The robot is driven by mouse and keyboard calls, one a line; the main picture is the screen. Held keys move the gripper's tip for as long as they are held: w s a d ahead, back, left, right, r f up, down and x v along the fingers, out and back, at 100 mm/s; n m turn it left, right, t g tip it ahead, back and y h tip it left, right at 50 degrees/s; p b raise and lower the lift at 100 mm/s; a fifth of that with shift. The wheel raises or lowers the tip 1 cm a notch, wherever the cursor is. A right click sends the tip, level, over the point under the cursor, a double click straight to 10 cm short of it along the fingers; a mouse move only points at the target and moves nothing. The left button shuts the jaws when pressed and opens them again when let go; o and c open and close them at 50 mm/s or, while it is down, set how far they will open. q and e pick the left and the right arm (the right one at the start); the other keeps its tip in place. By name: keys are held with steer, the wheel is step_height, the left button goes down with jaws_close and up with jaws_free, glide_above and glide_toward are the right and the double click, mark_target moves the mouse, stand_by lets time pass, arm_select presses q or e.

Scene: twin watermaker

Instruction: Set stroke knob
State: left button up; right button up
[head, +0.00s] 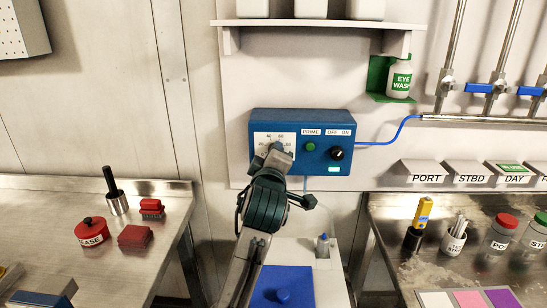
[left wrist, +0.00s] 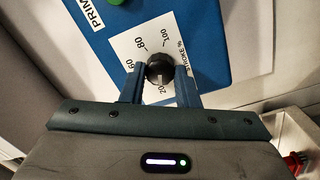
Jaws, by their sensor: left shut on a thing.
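The blue control box (head: 325,125) is mounted on the wall panel in the head view. Its white stroke dial plate (head: 262,139) is partly covered by my left gripper (head: 279,155). In the left wrist view, the black stroke knob (left wrist: 160,68) sits on the white plate (left wrist: 205,45) marked 20, 60, 80, 100 and "STROKE %". My left gripper (left wrist: 160,82) has one finger on each side of the knob and is shut on it. I cannot clearly read where the knob points. My right gripper is in neither view.
A green PRIME button (head: 310,146) and a black OFF/ON switch (head: 337,153) are on the same box. A blue tube (head: 390,140) leaves its right side. A blue-lidded white unit (head: 283,286) stands below. Steel benches with small items flank it.

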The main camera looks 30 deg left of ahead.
arm_select(q)
steer(key=shift+r, duration=0.15)
steer(key=o, duration=0.9)
steer(key=shift+o, duration=0.4)
steer(key=shift+w, duration=0.1)
steer(key=p+v, duration=1)
steer(key=shift+s+d+p, duration=0.2)
steer(key=shift+s+p, duration=0.1)
steer(key=shift+s, duration=0.05)
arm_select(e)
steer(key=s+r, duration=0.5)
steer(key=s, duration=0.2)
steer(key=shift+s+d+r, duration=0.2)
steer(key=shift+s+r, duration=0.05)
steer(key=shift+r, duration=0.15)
